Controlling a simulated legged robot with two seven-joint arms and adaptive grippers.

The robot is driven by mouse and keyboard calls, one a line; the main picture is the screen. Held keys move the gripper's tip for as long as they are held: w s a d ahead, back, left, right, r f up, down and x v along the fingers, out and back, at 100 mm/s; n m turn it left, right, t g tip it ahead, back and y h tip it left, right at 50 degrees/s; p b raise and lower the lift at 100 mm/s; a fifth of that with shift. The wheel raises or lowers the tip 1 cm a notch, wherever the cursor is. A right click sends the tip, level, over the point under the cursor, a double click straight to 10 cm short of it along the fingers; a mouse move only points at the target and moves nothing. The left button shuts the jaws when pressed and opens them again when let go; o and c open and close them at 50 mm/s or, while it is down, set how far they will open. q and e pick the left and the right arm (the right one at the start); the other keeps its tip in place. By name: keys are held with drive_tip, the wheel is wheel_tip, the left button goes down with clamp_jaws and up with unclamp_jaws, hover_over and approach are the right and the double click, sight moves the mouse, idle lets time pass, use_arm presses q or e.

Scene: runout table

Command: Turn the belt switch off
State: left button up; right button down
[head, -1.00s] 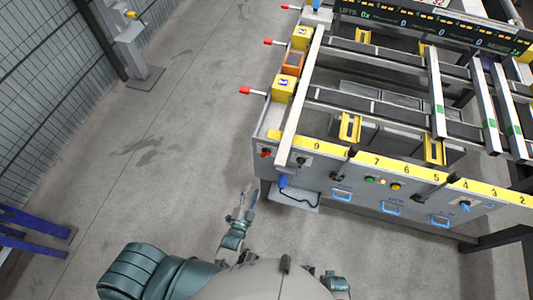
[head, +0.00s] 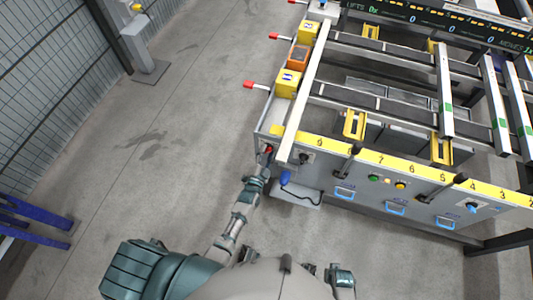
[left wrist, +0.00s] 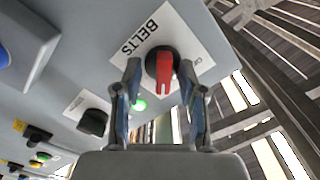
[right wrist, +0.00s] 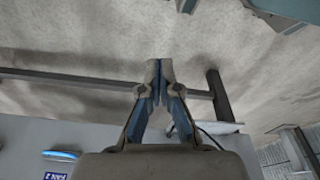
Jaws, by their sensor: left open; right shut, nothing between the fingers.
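The belt switch (left wrist: 161,68) is a red handle on a round black base, on a white plate marked BELTS in the left wrist view. In the head view its red knob (head: 268,150) shows at the left end of the table's front panel. My left gripper (left wrist: 155,75) is open, with one finger on each side of the switch; I cannot tell whether they touch it. In the head view my left gripper (head: 261,172) reaches up to the panel there. My right gripper (right wrist: 159,68) is shut and empty, pointing at floor and a dark beam.
A green lamp (left wrist: 139,105) is lit beside the switch plate, and a black knob (left wrist: 93,122) sits further along the panel. Blue handles (head: 344,192) and levers line the front panel.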

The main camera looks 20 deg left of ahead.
use_arm(q)
drive_tip(key=shift+c, duration=0.7)
drive_tip(key=c, duration=0.4)
drive_tip(key=shift+a, duration=0.2)
clamp_jaws()
drive_tip(key=shift+a+f, duration=0.1)
use_arm(e)
drive_tip(key=shift+a, duration=0.3)
